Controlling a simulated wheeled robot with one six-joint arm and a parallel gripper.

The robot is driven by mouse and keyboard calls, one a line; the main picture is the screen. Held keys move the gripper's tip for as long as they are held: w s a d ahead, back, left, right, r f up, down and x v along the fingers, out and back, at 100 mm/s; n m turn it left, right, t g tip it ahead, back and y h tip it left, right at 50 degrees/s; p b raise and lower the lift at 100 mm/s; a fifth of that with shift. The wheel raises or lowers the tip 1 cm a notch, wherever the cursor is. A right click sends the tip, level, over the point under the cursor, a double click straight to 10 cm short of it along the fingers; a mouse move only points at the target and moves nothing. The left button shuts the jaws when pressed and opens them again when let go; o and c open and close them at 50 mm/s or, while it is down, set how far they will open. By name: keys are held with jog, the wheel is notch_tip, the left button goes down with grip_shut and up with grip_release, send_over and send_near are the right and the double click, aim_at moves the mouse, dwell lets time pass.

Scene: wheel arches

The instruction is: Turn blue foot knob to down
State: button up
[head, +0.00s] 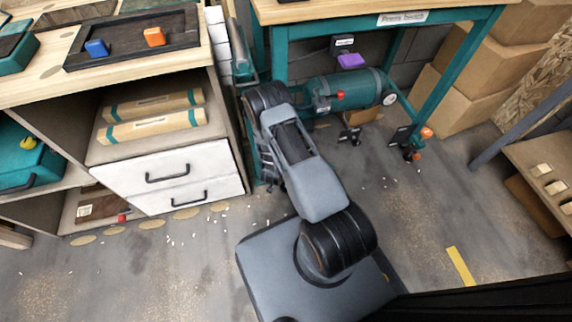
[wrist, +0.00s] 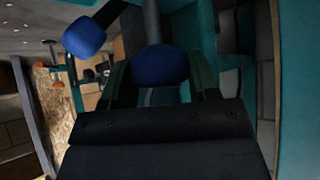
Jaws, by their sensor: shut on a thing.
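In the wrist view a round blue knob (wrist: 160,66) sits between the two fingers of my gripper (wrist: 160,84), at the end of a grey post. My gripper is shut on this blue knob. A second blue knob (wrist: 85,38) shows up and to the left, apart from the fingers. In the head view my arm reaches to the left end of the teal workbench (head: 445,95) and hides both blue knobs and the gripper. Which way the held knob is turned cannot be told.
Orange knobs (head: 427,132) are by the bench's right leg. A teal cylindrical machine (head: 345,90) sits under the bench. A cabinet with white drawers (head: 170,180) stands left of my arm. Cardboard boxes (head: 480,70) are at the right. Floor in front is mostly clear.

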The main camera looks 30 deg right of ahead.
dwell(0.3)
jog(key=o, duration=0.6)
jog(key=shift+p+v, duration=2.8)
jog(key=shift+v, duration=4.1)
